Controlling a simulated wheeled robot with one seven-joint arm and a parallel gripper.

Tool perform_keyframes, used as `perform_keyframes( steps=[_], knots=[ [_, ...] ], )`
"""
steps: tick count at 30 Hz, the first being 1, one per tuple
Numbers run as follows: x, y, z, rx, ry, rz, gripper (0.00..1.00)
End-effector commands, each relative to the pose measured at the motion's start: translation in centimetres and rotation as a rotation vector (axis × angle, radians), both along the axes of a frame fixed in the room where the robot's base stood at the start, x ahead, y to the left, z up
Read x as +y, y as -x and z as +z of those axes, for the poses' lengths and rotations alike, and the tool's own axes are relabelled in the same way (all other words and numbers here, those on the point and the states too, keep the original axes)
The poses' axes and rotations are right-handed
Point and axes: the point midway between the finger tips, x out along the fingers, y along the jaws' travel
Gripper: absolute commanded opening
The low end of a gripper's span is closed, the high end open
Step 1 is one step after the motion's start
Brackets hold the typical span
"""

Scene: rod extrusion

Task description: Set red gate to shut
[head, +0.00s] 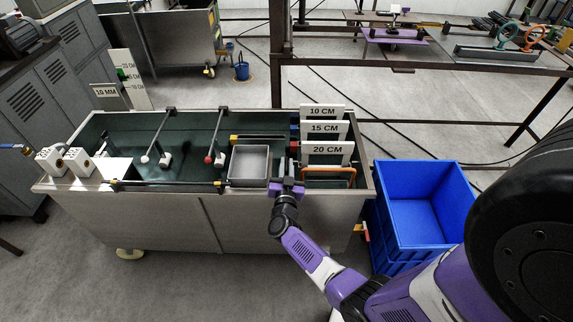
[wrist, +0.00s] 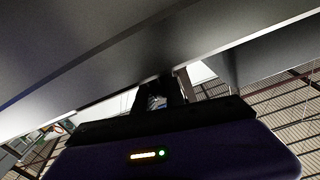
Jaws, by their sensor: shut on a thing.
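A lever with a red knob (head: 208,159) is the red part I see most clearly, left of centre in the metal trough; I cannot tell if it is the red gate, or the gate's position. My gripper (head: 283,165) is at the trough's front side, close to the right wall of a grey square tray (head: 250,182). In the wrist view its dark fingers (wrist: 158,95) are close together under a large grey metal surface (wrist: 90,70). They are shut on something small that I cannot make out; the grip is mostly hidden.
A lever with a white knob (head: 145,159) stands further left in the trough (head: 150,218). Signs marked 10, 15 and 20 CM (head: 327,149) stand at the right. A blue crate (head: 400,236) is on the floor to the right.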

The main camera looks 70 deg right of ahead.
Motion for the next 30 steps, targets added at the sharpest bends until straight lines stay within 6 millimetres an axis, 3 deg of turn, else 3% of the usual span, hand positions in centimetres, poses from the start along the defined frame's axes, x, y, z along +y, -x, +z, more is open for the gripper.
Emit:
perform_keyframes(
  steps=[4,5,7,19,30],
  knots=[
    [0.3,-0.5,0.1,0.0,-0.002,0.014,0.0],
    [0.3,-0.5,0.1,0.0,-0.002,0.014,0.21],
    [0.3,-0.5,0.1,-0.001,-0.001,0.012,0.34],
    [0.7,0.0,0.1,0.0,-0.001,0.006,0.34],
    [6.0,2.1,0.1,0.001,-0.002,0.01,0.34]
  ],
)
